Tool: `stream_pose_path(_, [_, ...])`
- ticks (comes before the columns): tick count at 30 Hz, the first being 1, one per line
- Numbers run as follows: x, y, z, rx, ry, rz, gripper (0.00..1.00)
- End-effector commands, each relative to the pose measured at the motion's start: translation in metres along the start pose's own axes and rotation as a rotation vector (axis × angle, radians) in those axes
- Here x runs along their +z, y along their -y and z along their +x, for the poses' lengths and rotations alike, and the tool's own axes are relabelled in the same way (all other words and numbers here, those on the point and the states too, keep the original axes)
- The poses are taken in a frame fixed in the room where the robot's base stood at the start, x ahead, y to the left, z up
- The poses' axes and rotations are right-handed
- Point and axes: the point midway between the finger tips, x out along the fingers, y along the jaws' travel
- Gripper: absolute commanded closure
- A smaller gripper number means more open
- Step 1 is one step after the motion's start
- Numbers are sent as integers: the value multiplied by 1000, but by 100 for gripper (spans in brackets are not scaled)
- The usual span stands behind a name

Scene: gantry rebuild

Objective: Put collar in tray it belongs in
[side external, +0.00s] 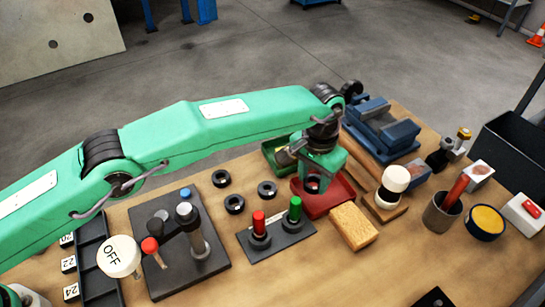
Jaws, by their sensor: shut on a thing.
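My gripper (316,176) points down over the red tray (333,204) and is shut on a dark collar (312,188), mostly hidden by the fingers. The collar is at or just above the tray floor; I cannot tell whether it touches. A green tray (272,148) sits behind and to the left, partly hidden by my wrist. Three loose black collars lie on the wooden table to the left: one at the back (222,178), one in front of it (234,204) and one nearer the red tray (267,189).
A dark base with upright posts (200,262) is at left. A blue vise (382,130), a white-topped black knob (393,185) and a cup (440,216) stand right.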

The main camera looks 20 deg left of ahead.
Motion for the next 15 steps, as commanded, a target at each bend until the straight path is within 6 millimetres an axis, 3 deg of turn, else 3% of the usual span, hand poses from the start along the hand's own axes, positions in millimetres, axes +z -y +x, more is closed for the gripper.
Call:
stream_pose_path(5, [0,0,7,0,2,0,87])
stream_pose_path(15, [1,0,38,0,0,0,87])
